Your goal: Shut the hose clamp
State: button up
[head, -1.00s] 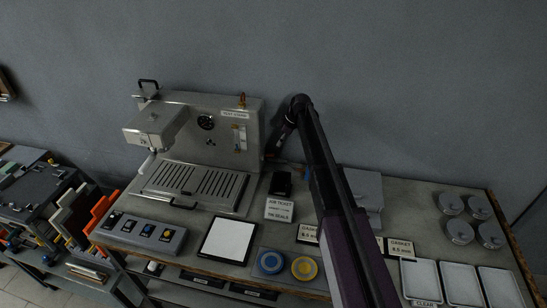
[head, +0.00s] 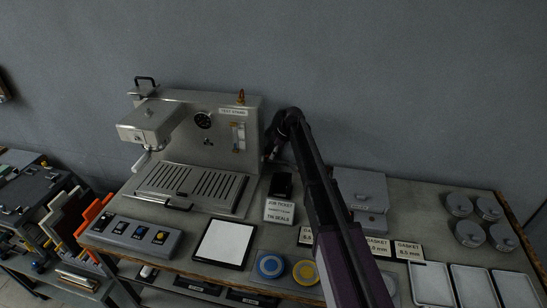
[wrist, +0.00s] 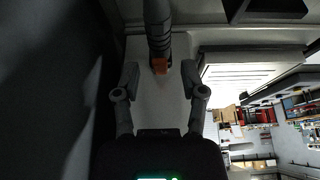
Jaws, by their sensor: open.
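In the wrist view, a dark ribbed hose (wrist: 158,30) comes down from the top. A small orange tab (wrist: 160,66) sits at its lower end and looks like part of the hose clamp. My gripper (wrist: 160,78) is open, with one finger on each side of the tab and visible gaps to both. I cannot tell from this view how far the tab is in depth, or the clamp's exact state. In the head view, my gripper (head: 270,152) is a small dark shape at the right side of the steel test stand (head: 185,130). The hose and clamp cannot be made out there.
A grey wall stands close behind the bench. A grey box (head: 360,190) is right of my arm. Round lidded pots (head: 470,233) and trays (head: 432,284) fill the right end.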

jog(key=shift+a+f, duration=0.1)
jog(key=shift+f, duration=0.2)
grip_shut()
jog(key=shift+f+b, duration=0.1)
jog(key=shift+b, duration=0.2)
jog(key=shift+f+y+b, duration=0.15)
jog(key=shift+y+b, duration=0.25)
